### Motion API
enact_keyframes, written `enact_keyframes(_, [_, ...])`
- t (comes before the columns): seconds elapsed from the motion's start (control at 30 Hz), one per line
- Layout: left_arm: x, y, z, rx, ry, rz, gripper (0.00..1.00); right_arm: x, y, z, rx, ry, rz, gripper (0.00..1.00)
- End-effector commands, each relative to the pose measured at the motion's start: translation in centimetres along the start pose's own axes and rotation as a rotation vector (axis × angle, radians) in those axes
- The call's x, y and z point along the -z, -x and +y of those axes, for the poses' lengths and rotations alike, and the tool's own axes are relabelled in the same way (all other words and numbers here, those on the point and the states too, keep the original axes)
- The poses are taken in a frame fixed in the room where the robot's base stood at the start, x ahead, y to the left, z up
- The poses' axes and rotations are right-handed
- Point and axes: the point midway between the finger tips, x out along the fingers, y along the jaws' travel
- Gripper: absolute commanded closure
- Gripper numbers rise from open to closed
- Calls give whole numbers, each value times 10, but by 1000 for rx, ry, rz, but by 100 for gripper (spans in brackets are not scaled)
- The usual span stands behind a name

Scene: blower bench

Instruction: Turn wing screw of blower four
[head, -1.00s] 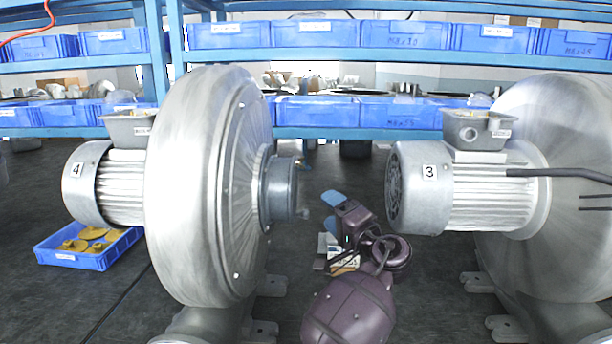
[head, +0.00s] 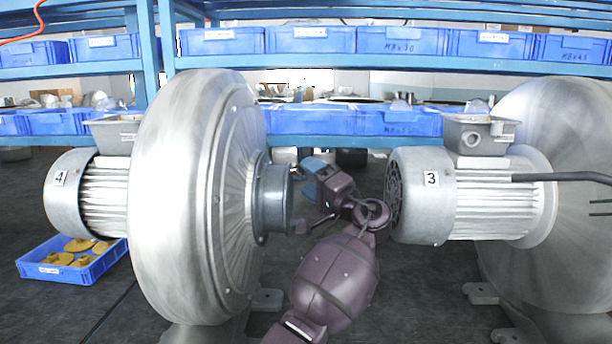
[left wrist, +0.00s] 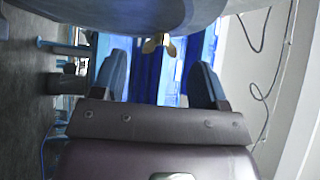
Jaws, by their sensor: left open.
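Blower four (head: 195,200) stands at the left, a large grey metal housing with a motor marked 4 (head: 60,178) on its left. A dark grey round inlet (head: 273,198) sticks out of its right face. A small brass-coloured wing screw (head: 296,172) shows at the inlet's right edge; it also shows in the left wrist view (left wrist: 158,43), ahead of and between my fingers. My left gripper (head: 310,172) is open, its blue fingers just right of the wing screw. In the left wrist view the open fingers (left wrist: 160,75) hold nothing, and I see no contact.
Blower three (head: 425,195) stands to the right, its motor close beside my left wrist. A blue crate of yellow parts (head: 62,275) sits on the floor at left. Blue shelves with bins (head: 400,41) run behind. Another small fitting (head: 300,228) shows lower on the inlet.

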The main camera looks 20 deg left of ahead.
Motion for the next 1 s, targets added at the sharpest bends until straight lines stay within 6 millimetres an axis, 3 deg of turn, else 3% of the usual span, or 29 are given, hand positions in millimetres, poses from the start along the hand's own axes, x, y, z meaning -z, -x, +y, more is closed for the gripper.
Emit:
enact_keyframes(0.2, [0, -16, 0, -1, 0, 1, 33, -1, 0, 0, 0, 0, -1, 58])
enact_keyframes(0.53, [0, -19, 0, -1, 0, 1, 34, -1, 0, 0, 1, 0, -1, 58])
enact_keyframes(0.83, [0, -18, 0, -2, 0, 1, 80, -1, 0, -1, 1, 0, -1, 58])
enact_keyframes(1.0, [0, -19, -1, -6, -3, 1, 82, 2, 0, 0, 1, 0, 3, 58])
